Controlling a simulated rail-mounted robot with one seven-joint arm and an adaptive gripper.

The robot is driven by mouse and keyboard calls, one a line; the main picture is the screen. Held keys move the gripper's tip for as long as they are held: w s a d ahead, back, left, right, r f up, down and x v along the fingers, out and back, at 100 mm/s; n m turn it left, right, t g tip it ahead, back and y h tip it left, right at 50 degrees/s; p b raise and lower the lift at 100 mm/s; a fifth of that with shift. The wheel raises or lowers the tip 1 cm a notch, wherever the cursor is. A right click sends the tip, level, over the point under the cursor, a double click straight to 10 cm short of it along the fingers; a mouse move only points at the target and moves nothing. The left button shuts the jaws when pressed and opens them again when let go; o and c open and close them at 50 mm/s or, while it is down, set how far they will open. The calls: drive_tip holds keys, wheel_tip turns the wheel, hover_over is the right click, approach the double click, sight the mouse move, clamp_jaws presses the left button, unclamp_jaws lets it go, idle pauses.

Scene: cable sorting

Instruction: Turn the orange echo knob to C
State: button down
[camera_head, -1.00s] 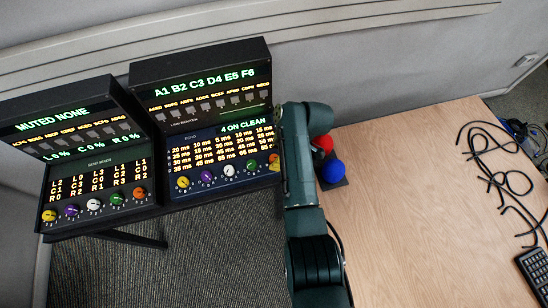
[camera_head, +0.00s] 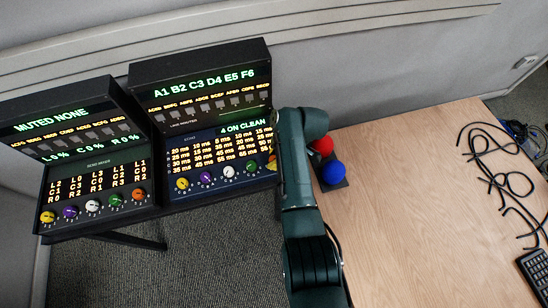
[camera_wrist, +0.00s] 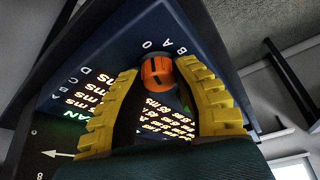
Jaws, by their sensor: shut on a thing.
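The orange echo knob (camera_wrist: 158,73) sits on the dark blue echo panel (camera_wrist: 112,47) in the wrist view, with the letters 0, A and B printed around it. A dark pointer mark shows on its face, but I cannot tell which letter it points to. My gripper (camera_wrist: 160,70) has its yellow fingers on both sides of the knob, shut on it. In the head view the echo panel (camera_head: 217,145) reads "4 ON CLEAN".
The echo row also has yellow, purple, white and green knobs (camera_head: 228,171) to the left. The send mixer box (camera_head: 97,165) stands further left. Black cables (camera_head: 490,160) lie far right.

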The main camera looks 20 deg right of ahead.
drive_tip(key=shift+m+p, duration=0.4)
drive_tip(key=shift+p, duration=0.1)
drive_tip(key=m+t+h+p, duration=0.1)
drive_tip(key=m+p, duration=0.2)
drive_tip(key=shift+s+a+m+p, duration=0.1)
drive_tip(key=shift+m+p, duration=0.2)
drive_tip(key=shift+m, duration=0.1)
drive_tip(key=m+h+p, duration=0.1)
drive_tip(key=m, duration=0.2)
drive_tip(key=m+t+h+p, duration=0.1)
drive_tip(key=m+p, duration=0.1)
drive_tip(key=m, duration=0.1)
drive_tip(key=shift+f, duration=0.1)
drive_tip(key=m+h, duration=0.1)
drive_tip(key=m, duration=0.1)
drive_tip(key=m+h, duration=0.1)
drive_tip(key=m, duration=0.2)
drive_tip(key=shift+f+m+h, duration=0.2)
drive_tip(key=shift+m+h, duration=0.1)
drive_tip(key=m+g+h+b, duration=0.1)
drive_tip(key=m+b, duration=0.1)
drive_tip(key=m, duration=0.3)
drive_tip(key=shift+b, duration=0.4)
drive_tip(key=shift+g+h, duration=0.3)
drive_tip(key=c, duration=0.8)
unclamp_jaws()
drive_tip(key=shift+r, duration=0.1)
drive_tip(key=shift+o, duration=0.2)
drive_tip(key=shift+r, duration=0.1)
